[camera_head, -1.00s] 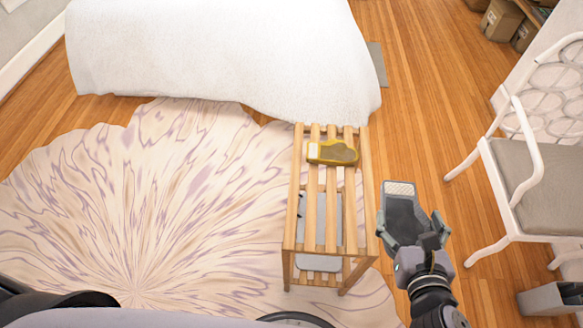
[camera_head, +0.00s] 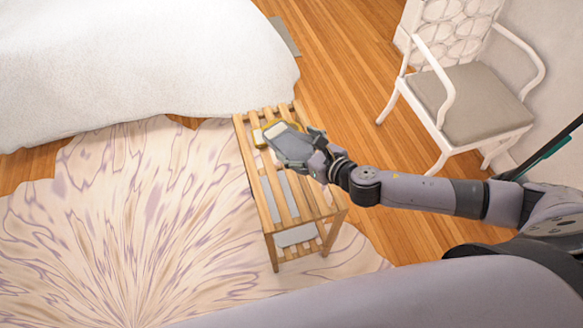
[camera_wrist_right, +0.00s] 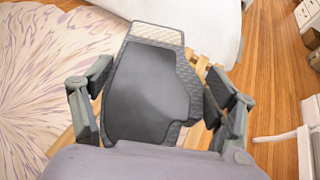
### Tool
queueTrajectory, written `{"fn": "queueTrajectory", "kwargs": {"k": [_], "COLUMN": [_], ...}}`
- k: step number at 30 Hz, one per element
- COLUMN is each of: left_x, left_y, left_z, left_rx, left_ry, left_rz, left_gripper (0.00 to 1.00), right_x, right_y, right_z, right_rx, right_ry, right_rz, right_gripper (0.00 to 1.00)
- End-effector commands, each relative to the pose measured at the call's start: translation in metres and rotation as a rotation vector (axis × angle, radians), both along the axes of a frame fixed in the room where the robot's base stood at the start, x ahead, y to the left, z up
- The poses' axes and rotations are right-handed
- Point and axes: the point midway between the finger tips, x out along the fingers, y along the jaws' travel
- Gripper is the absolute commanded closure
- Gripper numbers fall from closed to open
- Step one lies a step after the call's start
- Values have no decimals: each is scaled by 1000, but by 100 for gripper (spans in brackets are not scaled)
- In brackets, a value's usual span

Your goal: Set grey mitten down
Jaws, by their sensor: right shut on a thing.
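My right gripper (camera_head: 306,152) is shut on the grey mitten (camera_head: 288,143) and holds it over the far part of the slatted wooden bench (camera_head: 252,174). In the right wrist view the mitten (camera_wrist_right: 150,95) lies between the two fingers, its pale quilted cuff pointing away from the gripper. A yellow mitten (camera_head: 259,138) lies on the bench, mostly hidden behind the grey one. I cannot tell whether the grey mitten touches it or the slats. My left gripper is not in view.
The near half of the bench top is bare. Grey flat things (camera_head: 297,235) show below the slats. A white-covered bed (camera_head: 130,60) is beyond the bench, a patterned rug (camera_head: 110,220) to its left, and a white armchair (camera_head: 482,100) to its right.

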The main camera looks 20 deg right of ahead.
Motion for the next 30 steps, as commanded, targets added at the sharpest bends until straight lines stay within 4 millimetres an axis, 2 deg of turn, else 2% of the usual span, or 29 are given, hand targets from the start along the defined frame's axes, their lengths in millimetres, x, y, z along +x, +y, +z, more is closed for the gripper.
{"fn": "queueTrajectory", "kwargs": {"k": [1, 3, 12, 15, 20, 26, 30], "left_x": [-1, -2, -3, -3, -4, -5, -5], "left_y": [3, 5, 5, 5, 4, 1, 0], "left_z": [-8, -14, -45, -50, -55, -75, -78], "left_rx": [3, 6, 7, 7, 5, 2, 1], "left_ry": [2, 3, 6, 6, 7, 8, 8], "left_rz": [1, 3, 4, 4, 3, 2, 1], "left_gripper": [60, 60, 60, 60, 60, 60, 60], "right_x": [-2, -2, -1, -1, -1, -1, -1], "right_y": [0, 0, 1, 0, 1, 0, 0], "right_z": [-20, -40, -116, -129, -140, -173, -179], "right_rx": [1, 0, 1, 0, 2, 0, 0], "right_ry": [7, 5, 2, 2, 1, 1, 0], "right_rz": [-2, -3, -2, -3, -1, -1, -2], "right_gripper": [48, 48, 48, 48, 48, 48, 48]}}
